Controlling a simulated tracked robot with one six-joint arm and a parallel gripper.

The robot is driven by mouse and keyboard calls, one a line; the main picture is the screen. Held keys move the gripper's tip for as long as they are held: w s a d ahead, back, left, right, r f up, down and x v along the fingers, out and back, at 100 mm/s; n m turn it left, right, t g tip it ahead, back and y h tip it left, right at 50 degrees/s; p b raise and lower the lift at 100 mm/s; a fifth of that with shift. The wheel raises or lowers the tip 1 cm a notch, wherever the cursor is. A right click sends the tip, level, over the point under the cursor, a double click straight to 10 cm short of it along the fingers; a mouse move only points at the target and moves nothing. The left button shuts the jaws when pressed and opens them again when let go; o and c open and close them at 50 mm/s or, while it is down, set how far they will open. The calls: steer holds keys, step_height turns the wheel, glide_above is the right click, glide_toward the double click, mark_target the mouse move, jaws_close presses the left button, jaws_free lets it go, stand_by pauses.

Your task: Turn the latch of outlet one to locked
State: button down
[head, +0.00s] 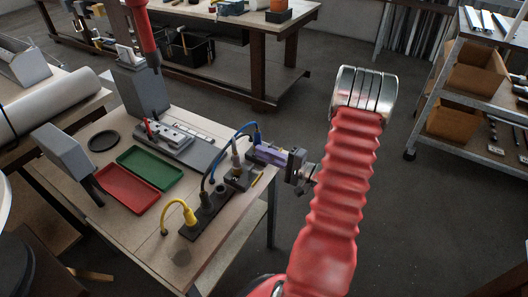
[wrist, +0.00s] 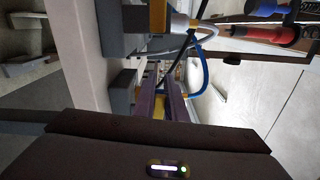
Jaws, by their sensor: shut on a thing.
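My gripper (head: 252,150) reaches from the right over the near table's right edge, its purple fingers by the dark outlet blocks. In the wrist view the purple fingers (wrist: 176,103) are shut on a small yellow piece (wrist: 158,107), which appears to be the latch of outlet one. The fingers hide most of it, so its turn angle cannot be told. The outlet block marked 2 (head: 235,181) stands just left of and below my gripper, with a yellow lever (head: 258,179) at its right side. A grey plug (head: 236,161) stands above that block.
A dark socket strip (head: 196,226) with a yellow plug (head: 190,217) lies at the front. Blue cables (head: 214,165) arch close to my fingers. Red (head: 131,190) and green (head: 150,168) trays lie to the left. Floor right of the table is clear.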

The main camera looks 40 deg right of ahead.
steer(key=shift+a+f+n, duration=0.15)
steer(key=shift+f+n, duration=0.3)
steer(key=shift+n, duration=0.25)
steer(key=shift+f, duration=0.1)
steer(key=c, duration=1.8)
jaws_free()
steer(key=shift+s+r, duration=0.1)
steer(key=shift+r, duration=0.1)
steer(key=shift+s+d, duration=0.3)
steer(key=shift+s, duration=0.2)
steer(key=v, duration=1.2)
steer(key=shift+s, duration=0.3)
steer(key=shift+s, duration=0.15)
